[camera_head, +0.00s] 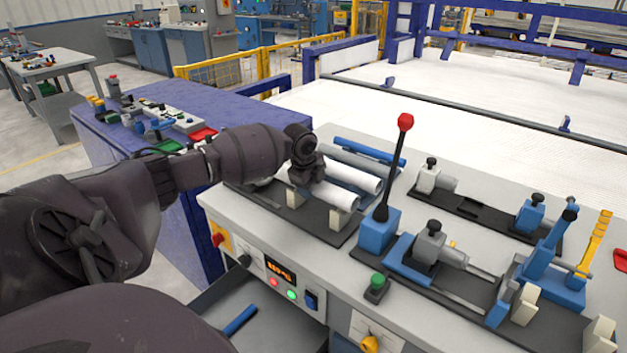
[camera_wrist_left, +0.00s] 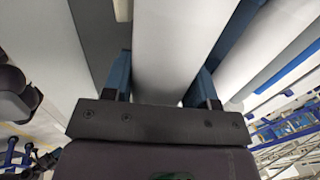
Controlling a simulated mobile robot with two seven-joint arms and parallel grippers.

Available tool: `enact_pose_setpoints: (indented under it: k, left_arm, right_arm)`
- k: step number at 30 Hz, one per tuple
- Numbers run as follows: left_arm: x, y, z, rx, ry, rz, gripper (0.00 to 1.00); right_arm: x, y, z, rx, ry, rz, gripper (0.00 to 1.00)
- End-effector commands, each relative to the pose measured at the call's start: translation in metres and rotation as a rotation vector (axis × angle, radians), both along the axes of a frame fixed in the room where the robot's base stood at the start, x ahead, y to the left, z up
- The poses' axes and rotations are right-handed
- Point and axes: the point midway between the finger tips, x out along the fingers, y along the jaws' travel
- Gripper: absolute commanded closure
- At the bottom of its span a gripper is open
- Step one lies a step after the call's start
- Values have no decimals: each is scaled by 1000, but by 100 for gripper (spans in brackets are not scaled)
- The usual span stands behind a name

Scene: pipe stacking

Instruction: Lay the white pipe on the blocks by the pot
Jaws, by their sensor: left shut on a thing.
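My left gripper (camera_head: 303,180) is shut on the front white pipe (camera_head: 335,194), close to cream blocks (camera_head: 338,218) on a dark plate. The left wrist view shows this pipe (camera_wrist_left: 175,45) between my two blue fingers (camera_wrist_left: 162,90). A second white pipe (camera_head: 354,176) lies parallel just behind it, and a grey pipe and a blue pipe (camera_head: 368,149) lie farther back. I cannot tell whether the held pipe touches its blocks. Other cream blocks (camera_head: 525,305) stand at the lower right. I cannot make out a pot. My right gripper is not in view.
A red-knobbed lever on a blue base (camera_head: 378,232) stands right of the pipes. Clamp fixtures (camera_head: 430,240) and a blue toggle handle fill the bench's right side. A green button (camera_head: 376,284) is near the front edge. Small parts lie on the blue cabinet at left.

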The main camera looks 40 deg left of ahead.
Motion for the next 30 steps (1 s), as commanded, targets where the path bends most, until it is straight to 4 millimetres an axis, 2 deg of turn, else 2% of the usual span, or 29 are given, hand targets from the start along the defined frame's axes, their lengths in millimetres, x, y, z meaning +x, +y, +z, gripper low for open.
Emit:
enact_pose_setpoints:
  k: [6,14,15,20,30]
  left_arm:
    - [0,0,-11,0,-1,-1,75]
    - [0,0,-11,1,-2,-1,75]
    - [0,0,-11,1,-2,-1,44]
    - [0,0,-11,1,-2,-1,20]
    - [0,0,-9,1,-2,-1,18]
  right_arm:
    - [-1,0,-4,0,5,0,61]
    - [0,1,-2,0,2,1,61]
    - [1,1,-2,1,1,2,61]
    - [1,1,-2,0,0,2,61]
    - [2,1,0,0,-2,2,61]
